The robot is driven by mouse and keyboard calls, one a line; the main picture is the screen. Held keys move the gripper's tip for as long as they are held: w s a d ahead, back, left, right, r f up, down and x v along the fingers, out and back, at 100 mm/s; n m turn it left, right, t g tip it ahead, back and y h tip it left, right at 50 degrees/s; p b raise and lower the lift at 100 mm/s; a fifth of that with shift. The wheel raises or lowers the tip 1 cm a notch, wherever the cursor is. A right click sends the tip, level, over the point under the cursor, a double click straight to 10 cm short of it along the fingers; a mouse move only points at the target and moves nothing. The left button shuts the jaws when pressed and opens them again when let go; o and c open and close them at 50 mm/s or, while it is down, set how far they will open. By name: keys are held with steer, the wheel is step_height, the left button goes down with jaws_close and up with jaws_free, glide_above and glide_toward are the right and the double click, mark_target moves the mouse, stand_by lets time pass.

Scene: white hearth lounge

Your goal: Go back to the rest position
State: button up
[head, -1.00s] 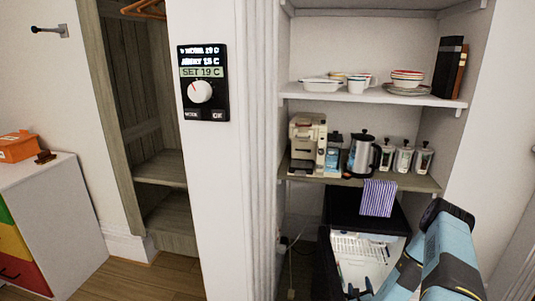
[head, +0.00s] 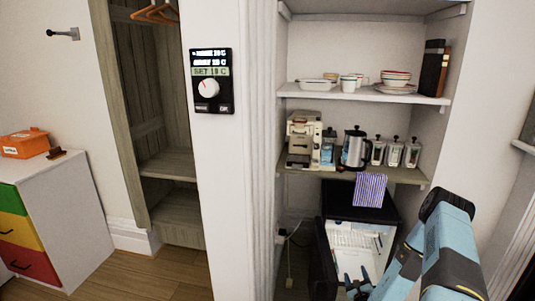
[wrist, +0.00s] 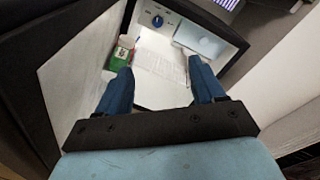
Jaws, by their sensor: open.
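My gripper (wrist: 160,90) shows in the wrist view with its two blue fingers apart and nothing between them. It points into an open mini fridge with a white inside. In the head view the fingertips (head: 358,287) are low in front of the fridge (head: 358,237), and my blue arm covers part of its right side. The fridge door (head: 325,262) stands open on the left. A wire shelf (wrist: 160,63) lies beyond the fingers, with a green and white carton (wrist: 121,52) to its left and a pale blue box (wrist: 200,38) to its right.
A striped towel (head: 370,190) hangs over the fridge. Above it, a shelf (head: 405,175) holds a coffee machine (head: 304,140), a kettle (head: 355,149) and several jars. A wall thermostat (head: 211,82) is left of the alcove. Floor at lower left (head: 165,275) is clear beside a drawer cabinet (head: 75,205).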

steer(key=w+a+r+n+y, duration=0.35)
steer(key=a+r+y, duration=0.2)
steer(key=r, duration=0.45)
steer(key=w+a+r+n+y, duration=0.2)
steer(key=a+r+n+y, duration=0.3)
steer(key=r, duration=0.5)
steer(key=s+a+r+n+g+y, duration=0.4)
steer(key=a+r+n+g, duration=0.15)
steer(key=r, duration=0.35)
steer(key=s+a+r+n+g+y, duration=0.4)
steer(key=a+r+n+g, duration=0.15)
steer(key=r, duration=0.35)
steer(key=s+a+r+n+g+h, duration=0.1)
steer(key=s+r+n+g+h, duration=0.25)
steer(key=s+r, duration=0.35)
steer(key=s+a+r+n+g+h, duration=0.1)
steer(key=s+r+n+g+h, duration=0.25)
steer(key=s, duration=0.65)
steer(key=s+d+r+n+t+h, duration=0.3)
steer(key=s+d+r+t+h, duration=0.3)
steer(key=s+d+r+h, duration=0.4)
steer(key=s+d, duration=0.1)
steer(key=s, duration=0.3)
steer(key=shift+r, duration=0.2)
